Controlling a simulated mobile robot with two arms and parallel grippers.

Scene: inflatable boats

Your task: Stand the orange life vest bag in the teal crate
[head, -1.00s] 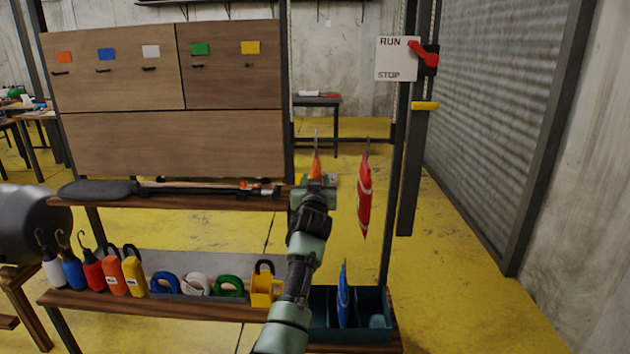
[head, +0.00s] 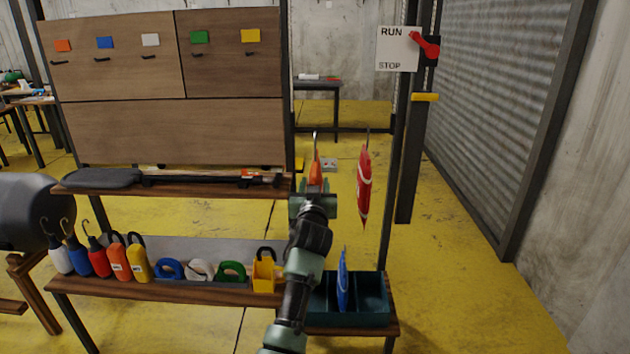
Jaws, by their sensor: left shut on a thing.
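The orange life vest bag (head: 316,172) is narrow and upright, seen edge-on, with a thin dark loop or strap at its top. My left gripper (head: 314,193) is shut on its lower part and holds it above the rack's right end; the jaws partly hide it. My arm covers the crate's left edge. My right gripper is not in view.
A red bag (head: 364,190) with white marks hangs upright just right of the orange one. A dark post (head: 388,240) rises behind the crate. The crate's right compartment looks empty.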

